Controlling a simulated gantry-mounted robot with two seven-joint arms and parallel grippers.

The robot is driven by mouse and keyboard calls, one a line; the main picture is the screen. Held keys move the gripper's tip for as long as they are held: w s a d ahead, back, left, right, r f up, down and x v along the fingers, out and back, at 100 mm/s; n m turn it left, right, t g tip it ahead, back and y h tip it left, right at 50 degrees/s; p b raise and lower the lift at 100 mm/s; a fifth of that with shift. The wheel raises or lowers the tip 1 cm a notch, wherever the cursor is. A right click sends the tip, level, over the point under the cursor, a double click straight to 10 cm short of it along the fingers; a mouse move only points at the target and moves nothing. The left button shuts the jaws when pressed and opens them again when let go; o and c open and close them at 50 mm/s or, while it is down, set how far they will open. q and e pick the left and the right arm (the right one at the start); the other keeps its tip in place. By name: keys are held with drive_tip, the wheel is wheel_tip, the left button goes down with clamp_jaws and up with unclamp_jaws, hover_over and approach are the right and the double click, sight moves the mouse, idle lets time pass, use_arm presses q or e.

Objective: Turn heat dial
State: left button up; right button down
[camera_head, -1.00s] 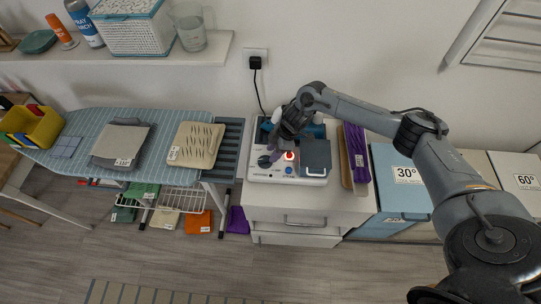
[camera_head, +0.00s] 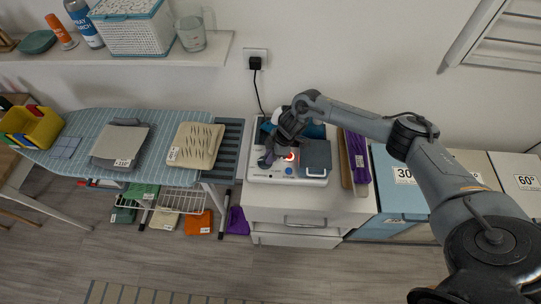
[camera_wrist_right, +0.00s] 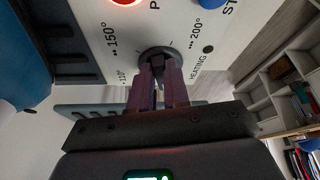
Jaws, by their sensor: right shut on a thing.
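The dark heat dial (camera_wrist_right: 160,52) sits on the white front panel of the steam station (camera_head: 314,181), between the 150° and 200° marks in the right wrist view. A 110° mark and the word HEATING are beside it. My right gripper (camera_wrist_right: 160,72) has its two purplish fingers closed around the dial's knob. In the head view, my right gripper (camera_head: 267,160) is at the panel's left part and hides the dial. The dial's exact setting is not clear. My left gripper is in no view.
A glowing red button (camera_head: 290,156) and a blue button (camera_head: 289,171) are just right of the gripper. A grey pad (camera_head: 316,155) lies farther right. The ironing board (camera_head: 85,128) with folded cloths stands to the left.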

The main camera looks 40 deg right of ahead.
drive_tip(key=shift+s+r+m+p, duration=0.1)
drive_tip(key=shift+r+m+p, duration=0.15)
drive_tip(key=shift+p, duration=0.45)
drive_tip(key=m+h+p, duration=0.1)
drive_tip(key=m+p, duration=0.2)
drive_tip(key=p, duration=0.1)
drive_tip(key=a+m+t+h+p, duration=0.1)
drive_tip(key=m+p, duration=0.2)
drive_tip(key=p, duration=0.2)
drive_tip(key=s+m+t+p, duration=0.1)
drive_tip(key=m+p, duration=0.2)
drive_tip(key=p, duration=0.2)
drive_tip(key=shift+a+h, duration=0.35)
drive_tip(key=shift+h, duration=0.05)
drive_tip(key=shift+w+a+m+h+p, duration=0.15)
drive_tip(key=shift+m+h+p, duration=0.25)
drive_tip(key=shift+m+p, duration=0.65)
drive_tip(key=shift+a+f+m+h+p, duration=0.15)
drive_tip(key=shift+m+h+p, duration=0.3)
drive_tip(key=shift+m, duration=0.65)
drive_tip(key=c, duration=1.1)
unclamp_jaws()
drive_tip(key=shift+f, duration=0.1)
